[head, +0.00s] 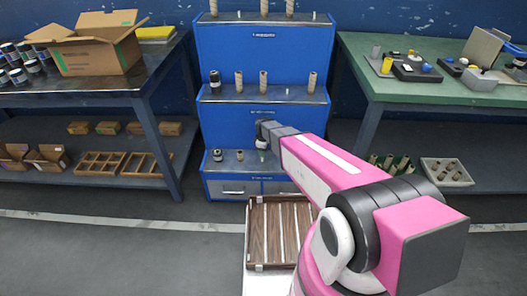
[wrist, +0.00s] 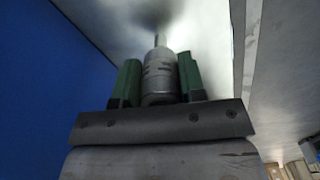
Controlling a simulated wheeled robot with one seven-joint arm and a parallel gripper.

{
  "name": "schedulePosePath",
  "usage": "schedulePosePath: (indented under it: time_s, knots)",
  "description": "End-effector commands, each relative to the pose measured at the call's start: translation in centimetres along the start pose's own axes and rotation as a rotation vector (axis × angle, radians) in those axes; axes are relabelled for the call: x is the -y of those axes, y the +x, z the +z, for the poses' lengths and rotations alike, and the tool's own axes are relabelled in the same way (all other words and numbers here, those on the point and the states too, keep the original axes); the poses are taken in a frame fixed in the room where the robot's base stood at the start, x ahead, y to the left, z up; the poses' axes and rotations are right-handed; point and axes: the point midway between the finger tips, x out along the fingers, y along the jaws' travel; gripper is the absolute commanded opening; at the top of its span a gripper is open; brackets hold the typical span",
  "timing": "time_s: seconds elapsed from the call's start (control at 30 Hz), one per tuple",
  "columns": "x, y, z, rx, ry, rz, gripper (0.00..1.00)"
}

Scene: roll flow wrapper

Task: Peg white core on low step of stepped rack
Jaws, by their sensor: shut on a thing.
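The blue stepped rack (head: 262,120) stands ahead, with pegs and cores on its steps. My gripper (wrist: 158,82) has green fingers, one on each side of a pale grey-white core (wrist: 160,72), and is shut on it. A thin light peg (wrist: 158,40) shows in line with the core's far end in the wrist view. I cannot tell whether the core is around it. In the head view my arm reaches over the low step (head: 230,166), and the gripper is mostly hidden behind the wrist; a small pale piece (head: 262,144) shows below it.
A dark-topped core (head: 217,155) and a short core (head: 240,155) stand left on the low step. Several cores stand on the middle step (head: 275,94). A brown slatted tray (head: 280,232) lies in front. Tables (head: 90,90) and (head: 440,85) flank the rack.

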Motion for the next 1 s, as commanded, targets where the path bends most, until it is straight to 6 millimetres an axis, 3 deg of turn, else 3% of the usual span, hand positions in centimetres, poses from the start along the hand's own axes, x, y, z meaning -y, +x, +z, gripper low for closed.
schedulePosePath:
  time_s: [1.0]
  knots:
    - [0.0,1.4,0.0,0.000,0.000,0.000,0.15]
